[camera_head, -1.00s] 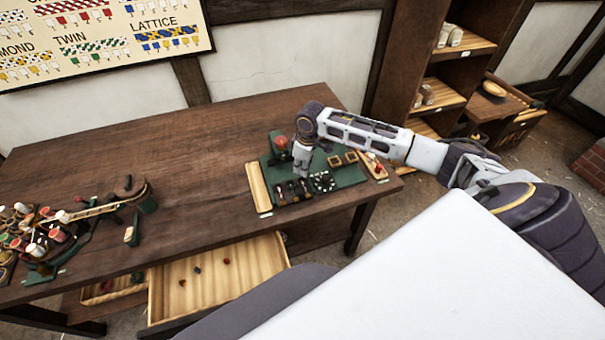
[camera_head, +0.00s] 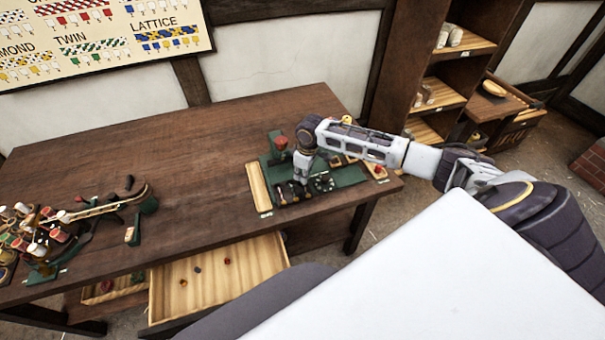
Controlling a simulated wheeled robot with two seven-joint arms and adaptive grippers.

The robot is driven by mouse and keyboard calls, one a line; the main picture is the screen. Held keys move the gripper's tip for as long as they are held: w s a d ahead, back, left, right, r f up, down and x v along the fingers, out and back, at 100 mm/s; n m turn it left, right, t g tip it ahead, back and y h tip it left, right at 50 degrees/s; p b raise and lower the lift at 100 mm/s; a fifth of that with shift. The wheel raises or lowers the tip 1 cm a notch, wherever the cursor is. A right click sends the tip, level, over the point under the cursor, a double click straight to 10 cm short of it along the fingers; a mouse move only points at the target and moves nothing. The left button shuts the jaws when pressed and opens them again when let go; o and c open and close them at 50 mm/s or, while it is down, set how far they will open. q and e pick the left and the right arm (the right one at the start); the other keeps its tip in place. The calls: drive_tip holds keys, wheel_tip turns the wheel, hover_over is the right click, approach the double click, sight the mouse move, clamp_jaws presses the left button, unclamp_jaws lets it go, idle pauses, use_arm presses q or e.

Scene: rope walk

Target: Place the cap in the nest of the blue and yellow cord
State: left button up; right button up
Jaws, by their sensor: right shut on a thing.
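My right gripper (camera_head: 300,184) points down over the green board (camera_head: 294,201) at the right of the table. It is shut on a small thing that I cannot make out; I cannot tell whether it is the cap. Dark holders (camera_head: 283,194) stand on the board's front part, by the fingertips. I cannot tell from here which is the nest of the blue and yellow cord. My left gripper is not in view.
A red-topped post (camera_head: 280,143) stands on the board behind my gripper. A pale wooden tray (camera_head: 258,188) lies left of it. A device with several bobbins (camera_head: 40,236) stands at the far left. An open drawer (camera_head: 215,292) juts out in front.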

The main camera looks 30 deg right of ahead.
drive_tip(key=shift+f, duration=0.4)
drive_tip(key=o, duration=0.8)
drive_tip(key=shift+r, duration=0.9)
drive_tip(key=r, duration=0.7)
drive_tip(key=s+r+b, duration=0.1)
drive_tip(key=r, duration=0.3)
drive_tip(key=shift+s+d+r, duration=0.1)
drive_tip(key=shift+d+r, duration=0.05)
drive_tip(key=shift+d, duration=0.2)
